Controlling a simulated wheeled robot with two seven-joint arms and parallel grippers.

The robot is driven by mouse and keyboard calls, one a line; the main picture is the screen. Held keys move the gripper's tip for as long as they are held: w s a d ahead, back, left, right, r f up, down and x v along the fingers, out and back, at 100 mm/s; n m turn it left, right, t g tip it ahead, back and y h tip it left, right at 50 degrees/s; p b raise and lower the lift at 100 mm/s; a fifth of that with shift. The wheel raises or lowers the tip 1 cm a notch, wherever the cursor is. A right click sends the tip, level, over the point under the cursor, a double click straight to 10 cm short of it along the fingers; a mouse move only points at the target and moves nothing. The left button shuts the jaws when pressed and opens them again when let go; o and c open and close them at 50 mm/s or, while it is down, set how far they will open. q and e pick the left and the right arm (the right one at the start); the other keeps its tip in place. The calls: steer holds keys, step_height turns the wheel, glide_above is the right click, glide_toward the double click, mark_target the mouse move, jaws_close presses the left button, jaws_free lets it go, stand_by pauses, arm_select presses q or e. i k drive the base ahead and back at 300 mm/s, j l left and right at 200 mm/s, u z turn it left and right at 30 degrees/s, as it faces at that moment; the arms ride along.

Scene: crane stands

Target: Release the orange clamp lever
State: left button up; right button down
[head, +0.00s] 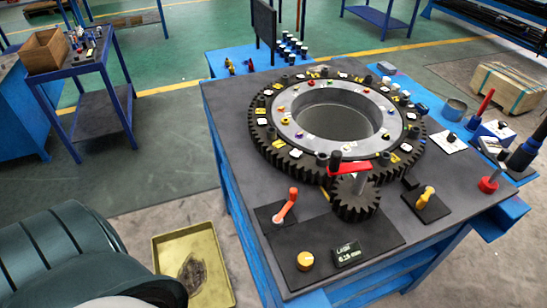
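The orange clamp lever (286,205) stands on a small black square plate (275,217) near the front left of the work table. Its arm is tilted, with the rounded knob end up and to the right and the lower end at the plate. Nothing touches it in this view. Neither of my grippers shows in the head view.
A large ring gear (263,153) fills the table's middle, with a small pinion (355,203) and red lever (350,168) right of the orange lever. A yellow tray (215,240) lies left on the floor.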

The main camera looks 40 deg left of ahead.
mark_target(278, 219)
steer(key=u, duration=1)
